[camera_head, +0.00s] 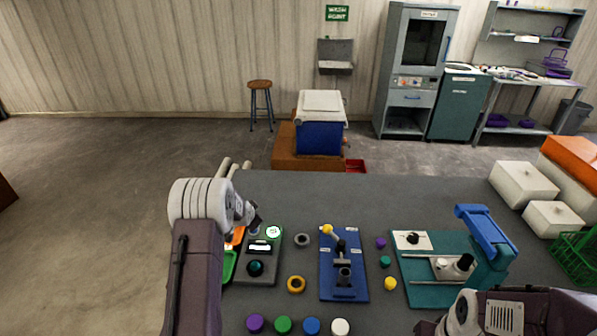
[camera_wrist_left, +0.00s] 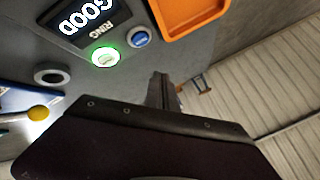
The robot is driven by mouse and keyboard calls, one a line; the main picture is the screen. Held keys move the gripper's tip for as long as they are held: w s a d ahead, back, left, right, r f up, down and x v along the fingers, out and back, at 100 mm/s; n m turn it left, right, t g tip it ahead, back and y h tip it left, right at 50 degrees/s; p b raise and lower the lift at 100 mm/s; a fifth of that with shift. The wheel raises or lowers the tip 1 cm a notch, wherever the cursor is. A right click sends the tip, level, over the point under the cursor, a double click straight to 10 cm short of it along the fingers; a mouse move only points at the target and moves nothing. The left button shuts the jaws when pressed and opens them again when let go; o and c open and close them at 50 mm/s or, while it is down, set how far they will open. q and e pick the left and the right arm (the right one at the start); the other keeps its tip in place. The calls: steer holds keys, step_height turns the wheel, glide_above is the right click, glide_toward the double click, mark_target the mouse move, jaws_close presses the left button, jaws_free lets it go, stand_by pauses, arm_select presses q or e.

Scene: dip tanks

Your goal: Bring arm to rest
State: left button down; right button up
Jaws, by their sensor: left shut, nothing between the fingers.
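My left arm rises from the lower left in the head view. Its gripper (camera_head: 254,216) is over the back left of the grey table, beside the grey test box (camera_head: 262,280). The fingers are shut and empty, and the arm partly hides them. In the left wrist view the fingers (camera_wrist_left: 162,82) point past the box's lit green button (camera_wrist_left: 105,57) and blue button (camera_wrist_left: 140,37). The screen (camera_wrist_left: 88,18) there reads GOOD, above the label RING. My right arm is low at the right in the head view; its gripper (camera_head: 432,325) is only partly visible.
An orange tray (camera_wrist_left: 190,12) lies beside the box. A grey ring (camera_head: 302,240), a yellow ring (camera_head: 296,284), a blue fixture (camera_head: 330,290) and a teal fixture (camera_head: 415,292) with a blue lever stand to the right. Several coloured caps line the front. The table's back middle is clear.

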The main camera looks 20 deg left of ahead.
arm_select(q)
steer(key=d+r+m+t+h, duration=0.2)
steer(key=d+r, duration=0.9)
steer(key=s+d+f+n+g, duration=0.1)
steer(key=s+d+g, duration=0.1)
steer(key=s+d, duration=0.3)
steer(key=s+d+g, duration=0.1)
steer(key=s+d, duration=0.2)
steer(key=s, duration=0.5)
steer(key=s+f+n+g, duration=0.3)
steer(key=s, duration=0.6)
steer(key=s+f+n+g+h, duration=0.1)
steer(key=s+f+n+g, duration=0.2)
steer(key=s, duration=0.7)
steer(key=shift+d+f+n, duration=0.3)
steer(key=shift+f, duration=0.2)
